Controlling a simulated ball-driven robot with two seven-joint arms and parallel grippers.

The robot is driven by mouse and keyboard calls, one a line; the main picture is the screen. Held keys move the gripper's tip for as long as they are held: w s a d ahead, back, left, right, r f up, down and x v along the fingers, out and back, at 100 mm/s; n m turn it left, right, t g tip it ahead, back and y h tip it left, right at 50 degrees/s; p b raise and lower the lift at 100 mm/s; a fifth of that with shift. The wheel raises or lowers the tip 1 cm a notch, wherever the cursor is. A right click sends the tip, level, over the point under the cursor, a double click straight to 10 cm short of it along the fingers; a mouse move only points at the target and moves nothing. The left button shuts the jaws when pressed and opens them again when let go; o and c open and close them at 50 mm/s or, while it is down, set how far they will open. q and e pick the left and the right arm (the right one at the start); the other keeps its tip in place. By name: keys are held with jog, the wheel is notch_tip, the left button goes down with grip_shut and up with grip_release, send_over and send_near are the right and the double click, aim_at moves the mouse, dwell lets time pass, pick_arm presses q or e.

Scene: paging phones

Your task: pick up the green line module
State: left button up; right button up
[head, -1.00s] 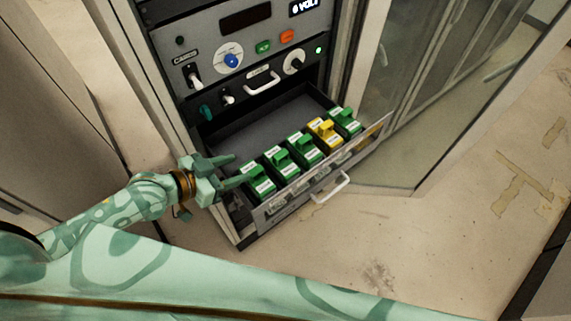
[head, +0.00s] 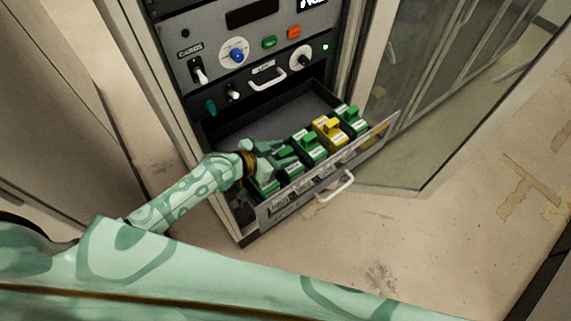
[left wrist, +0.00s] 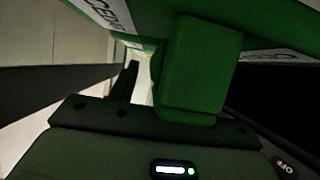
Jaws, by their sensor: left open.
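Several green line modules and one yellow module (head: 328,130) stand in a row in the open drawer. The green ones include one right of my left gripper (head: 310,148) and one at the right end (head: 350,119). My left gripper (head: 284,154) is open over the left end of the row, partly hiding the leftmost green modules (head: 267,182). In the left wrist view a green module's raised block (left wrist: 198,65) is very close, beside a dark finger (left wrist: 124,85). I cannot tell whether they touch. My right gripper is not in view.
The drawer's front wall (head: 300,191) has a white handle (head: 336,187). The drawer floor (head: 270,120) behind the row is bare. Above is a panel with knobs and switches (head: 245,55). A glass door (head: 420,90) stands open at right.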

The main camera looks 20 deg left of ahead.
pick_arm(q)
jog(key=shift+a, duration=0.1)
grip_shut()
jog(key=shift+r, duration=0.1)
